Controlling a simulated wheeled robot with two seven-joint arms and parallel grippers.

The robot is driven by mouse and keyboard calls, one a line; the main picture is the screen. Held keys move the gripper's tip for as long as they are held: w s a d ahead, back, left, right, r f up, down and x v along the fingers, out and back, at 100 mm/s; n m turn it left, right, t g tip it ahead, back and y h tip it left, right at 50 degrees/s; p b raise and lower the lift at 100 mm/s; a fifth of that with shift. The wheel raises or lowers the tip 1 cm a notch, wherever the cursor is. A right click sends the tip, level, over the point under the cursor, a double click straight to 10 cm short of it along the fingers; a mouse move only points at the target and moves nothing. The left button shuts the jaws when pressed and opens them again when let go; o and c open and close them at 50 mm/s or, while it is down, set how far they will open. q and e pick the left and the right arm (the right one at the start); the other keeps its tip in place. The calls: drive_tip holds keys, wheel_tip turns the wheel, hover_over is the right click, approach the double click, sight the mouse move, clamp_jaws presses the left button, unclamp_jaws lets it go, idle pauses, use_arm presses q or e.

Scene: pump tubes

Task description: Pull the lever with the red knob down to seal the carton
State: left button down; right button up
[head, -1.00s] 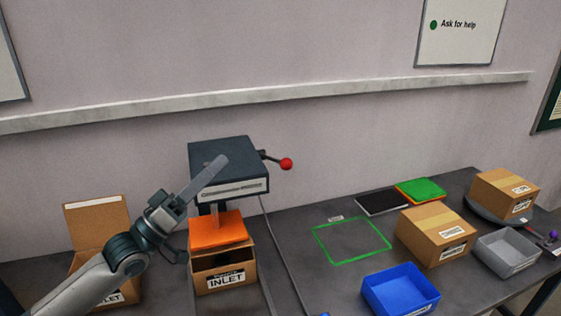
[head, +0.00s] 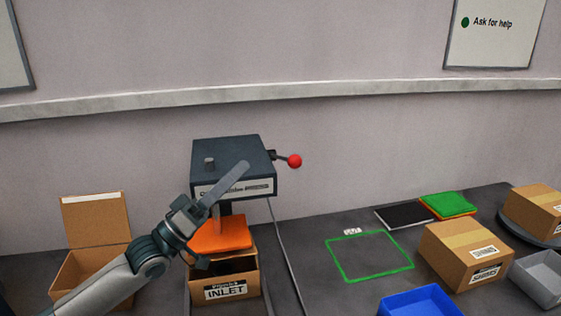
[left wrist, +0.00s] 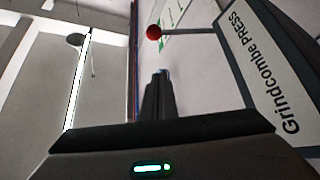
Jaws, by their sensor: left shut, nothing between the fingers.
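The dark grey press head (head: 233,162) stands near the wall in the head view. Its lever ends in a red knob (head: 294,161) on the right side, sticking out sideways. The knob also shows in the left wrist view (left wrist: 154,32), above my shut fingers. Under the press, an orange pad (head: 222,234) lies at the open top of a carton (head: 231,287) labelled INLET. My left gripper (head: 243,166) is shut and empty, in front of the press head and left of the knob, apart from it. My right gripper is not in view.
An open-flapped carton (head: 95,222) stands at left. A cable runs down right of the press. A green outlined square (head: 370,276) is empty. To the right are a closed carton (head: 463,257), a blue bin (head: 420,302), a grey bin (head: 541,277) and colored folders (head: 447,204).

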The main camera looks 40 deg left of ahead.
use_arm(q)
drive_tip(key=shift+s, duration=0.1)
drive_tip(key=p+x, duration=0.6)
drive_tip(key=x, duration=0.4)
drive_tip(key=d+f, duration=0.1)
drive_tip(key=d+f+p, duration=0.1)
drive_tip(key=f, duration=0.1)
drive_tip(key=shift+d+f, duration=0.15)
drive_tip(key=shift+f, duration=0.1)
drive_tip(key=shift+f, duration=0.1)
idle(0.5)
